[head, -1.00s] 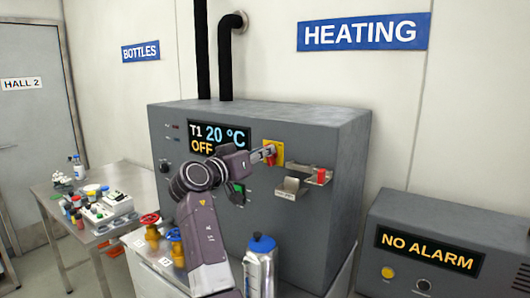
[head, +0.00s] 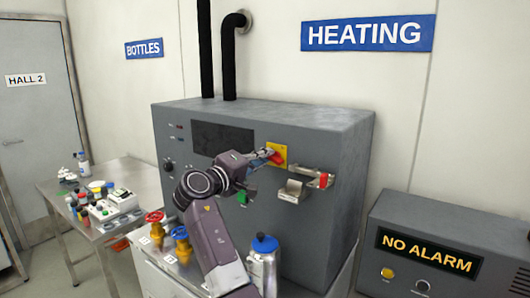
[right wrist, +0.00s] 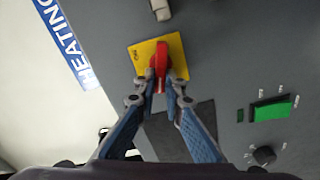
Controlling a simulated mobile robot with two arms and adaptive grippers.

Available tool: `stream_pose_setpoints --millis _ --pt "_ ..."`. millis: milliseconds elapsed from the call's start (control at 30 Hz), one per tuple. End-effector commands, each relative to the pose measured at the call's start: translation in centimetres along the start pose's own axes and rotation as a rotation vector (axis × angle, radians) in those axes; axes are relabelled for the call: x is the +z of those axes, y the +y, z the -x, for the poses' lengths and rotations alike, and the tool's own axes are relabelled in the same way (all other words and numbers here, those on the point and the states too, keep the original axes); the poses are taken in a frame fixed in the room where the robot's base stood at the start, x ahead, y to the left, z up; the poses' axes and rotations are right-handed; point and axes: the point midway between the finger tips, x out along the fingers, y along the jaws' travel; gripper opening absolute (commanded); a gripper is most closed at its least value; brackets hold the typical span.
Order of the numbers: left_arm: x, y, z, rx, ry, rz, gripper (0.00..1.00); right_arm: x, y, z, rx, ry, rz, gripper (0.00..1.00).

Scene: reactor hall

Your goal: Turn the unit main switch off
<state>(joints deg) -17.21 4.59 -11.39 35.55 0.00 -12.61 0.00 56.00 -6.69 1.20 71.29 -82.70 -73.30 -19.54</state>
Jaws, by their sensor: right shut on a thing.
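The main switch is a red handle (right wrist: 159,62) on a yellow plate (right wrist: 174,50), on the front of the grey heating unit (head: 300,130). In the head view the red handle (head: 274,157) shows tilted across the yellow plate (head: 283,150). My right gripper (right wrist: 159,84) is shut on the red handle, one finger on each side. In the head view the right gripper (head: 264,156) reaches it from the left. The unit's display (head: 222,138) is dark. My left gripper is not in view.
A metal bracket with a red part (head: 323,180) sits right of the switch. A green rocker switch (right wrist: 272,109) and a knob (right wrist: 264,155) are on the panel. Valves (head: 181,240) and a bottle with a blue cap (head: 264,262) stand in front. An alarm box (head: 425,255) reads NO ALARM.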

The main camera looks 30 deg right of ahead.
Motion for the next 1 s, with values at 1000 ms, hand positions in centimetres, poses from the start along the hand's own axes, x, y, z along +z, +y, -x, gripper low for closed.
stream_pose_setpoints --millis 1000 --pt "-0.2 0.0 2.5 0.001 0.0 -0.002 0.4 0.0 -0.3 0.0 0.005 0.002 0.361 0.0"
